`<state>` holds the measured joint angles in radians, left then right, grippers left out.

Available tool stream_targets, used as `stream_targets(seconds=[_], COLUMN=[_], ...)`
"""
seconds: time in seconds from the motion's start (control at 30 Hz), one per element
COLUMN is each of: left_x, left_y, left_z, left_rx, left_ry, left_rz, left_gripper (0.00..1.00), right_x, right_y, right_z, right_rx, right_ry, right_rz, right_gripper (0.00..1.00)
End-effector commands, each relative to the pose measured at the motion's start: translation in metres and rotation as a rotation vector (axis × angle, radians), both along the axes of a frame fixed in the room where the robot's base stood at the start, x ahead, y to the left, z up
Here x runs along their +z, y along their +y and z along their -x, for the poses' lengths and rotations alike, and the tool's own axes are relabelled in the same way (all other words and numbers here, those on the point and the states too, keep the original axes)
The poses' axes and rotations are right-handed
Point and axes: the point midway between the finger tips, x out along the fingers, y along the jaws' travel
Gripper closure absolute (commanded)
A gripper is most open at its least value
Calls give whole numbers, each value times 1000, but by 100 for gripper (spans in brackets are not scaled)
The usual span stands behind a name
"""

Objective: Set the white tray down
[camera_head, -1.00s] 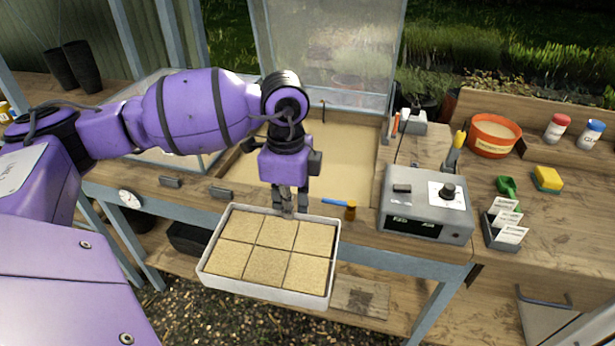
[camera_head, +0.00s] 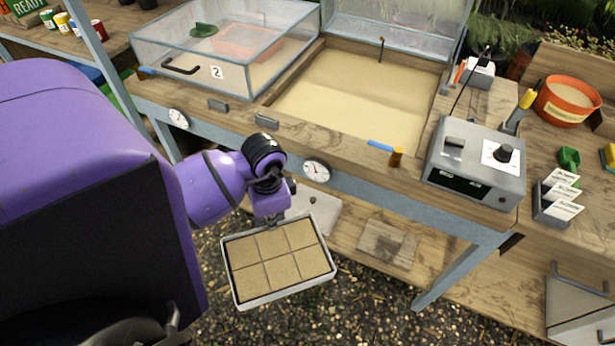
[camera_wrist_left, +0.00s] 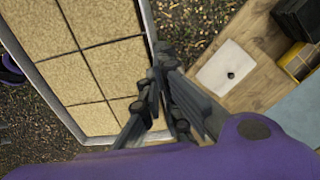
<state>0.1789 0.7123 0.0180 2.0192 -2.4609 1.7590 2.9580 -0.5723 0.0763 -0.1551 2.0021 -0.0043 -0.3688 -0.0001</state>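The white tray (camera_head: 328,277) holds several square tan blocks in a grid and hangs in the air in front of the bench, over the gravel. My left gripper (camera_head: 272,219) is shut on the tray's far rim. In the left wrist view the fingers of the gripper (camera_wrist_left: 160,92) pinch the tray's white rim (camera_wrist_left: 148,22), with the tan blocks to the left. The tray looks about level. My right gripper is not in view.
The bench has an open sand bed (camera_head: 360,95), with a blue-handled tool (camera_head: 382,146) on its front edge. A grey control box (camera_head: 475,165) stands right of it. A lidded glass case (camera_head: 225,45) stands left. A lower wooden shelf (camera_head: 390,243) runs beneath.

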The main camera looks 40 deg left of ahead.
Motion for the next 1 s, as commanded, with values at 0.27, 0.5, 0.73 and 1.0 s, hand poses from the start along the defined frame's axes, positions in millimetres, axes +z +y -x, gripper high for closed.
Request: stream_targets(seconds=[0.27, 0.5, 0.73, 1.0], left_x=[-21, -23, -24, -25], left_y=[13, 18, 19, 21], left_z=[32, 33, 32, 32], left_rx=[112, 56, -18, -118], left_ry=[4, 2, 2, 5], left_rz=[2, -7, -8, -9], left_gripper=[100, 100, 100, 100], right_x=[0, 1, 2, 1], right_y=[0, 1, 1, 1], right_z=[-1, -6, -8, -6], right_rx=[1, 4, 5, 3], right_ry=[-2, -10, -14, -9], right_rz=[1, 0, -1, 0], right_gripper=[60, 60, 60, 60])
